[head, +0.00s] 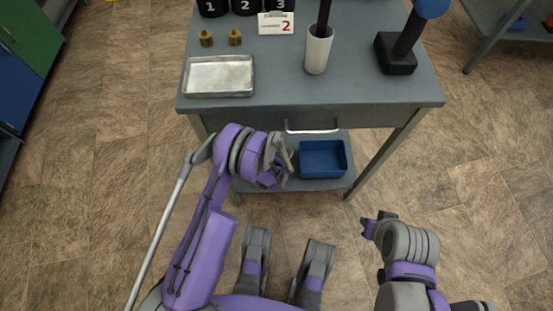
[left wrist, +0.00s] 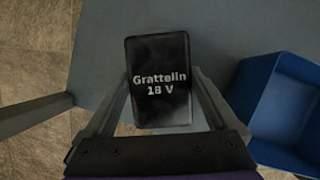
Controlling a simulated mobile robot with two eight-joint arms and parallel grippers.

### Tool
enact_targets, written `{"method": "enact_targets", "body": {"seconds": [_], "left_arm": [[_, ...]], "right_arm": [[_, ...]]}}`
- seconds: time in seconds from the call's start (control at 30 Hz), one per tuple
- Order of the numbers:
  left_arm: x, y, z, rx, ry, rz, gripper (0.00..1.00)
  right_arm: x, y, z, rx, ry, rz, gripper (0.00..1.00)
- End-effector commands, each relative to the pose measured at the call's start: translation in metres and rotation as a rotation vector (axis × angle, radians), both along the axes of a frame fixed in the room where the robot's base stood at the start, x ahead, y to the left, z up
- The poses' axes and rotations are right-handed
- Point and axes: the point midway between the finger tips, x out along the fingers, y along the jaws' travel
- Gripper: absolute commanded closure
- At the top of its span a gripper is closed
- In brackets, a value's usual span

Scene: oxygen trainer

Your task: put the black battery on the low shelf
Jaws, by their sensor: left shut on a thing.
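In the head view my left gripper (head: 285,165) is at the low shelf's front left part, under the tabletop; the battery is hidden there by the arm. The low shelf (head: 258,186) is grey and lies beneath the table; it also shows in the left wrist view (left wrist: 200,35). Whether the battery touches the shelf I cannot tell. My right gripper (head: 373,225) is in front of the table at the right, its fingers apart and empty.
A blue bin (head: 323,174) stands on the low shelf right of my left gripper. Above is a drawer with a handle (head: 312,130). The tabletop (head: 280,75) holds a metal tray (head: 219,76), a white cup (head: 317,50) and a black stand (head: 396,55).

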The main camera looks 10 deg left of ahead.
Motion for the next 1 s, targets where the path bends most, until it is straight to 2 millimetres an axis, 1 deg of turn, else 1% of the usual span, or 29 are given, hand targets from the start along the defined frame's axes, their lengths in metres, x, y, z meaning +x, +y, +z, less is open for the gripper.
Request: {"method": "enact_targets", "body": {"seconds": [0.03,0.27,0.43,0.83,0.87,0.9,1.0], "left_arm": [[0.000,0.000,-0.009,0.001,-0.001,0.000,0.89],[0.000,0.000,-0.027,0.000,0.000,0.000,0.89],[0.000,0.000,-0.051,0.001,-0.001,0.000,0.89],[0.000,0.000,-0.056,0.000,0.000,0.000,0.89],[0.000,0.000,-0.056,0.000,0.000,0.000,0.02],[0.000,0.000,-0.056,0.000,0.000,0.000,0.00],[0.000,0.000,-0.056,0.000,0.000,0.000,0.00]], "right_arm": [[0.001,0.000,-0.003,0.000,0.000,0.000,0.75],[0.001,0.000,-0.006,0.000,0.000,0.000,0.75],[0.002,0.000,-0.010,0.000,-0.001,0.000,0.75],[0.002,0.000,-0.010,0.000,-0.001,0.000,0.75],[0.002,0.000,-0.010,0.000,-0.001,0.000,0.75],[0.002,0.000,-0.010,0.000,-0.001,0.000,0.75],[0.002,0.000,-0.010,0.000,-0.001,0.000,0.75]]}}
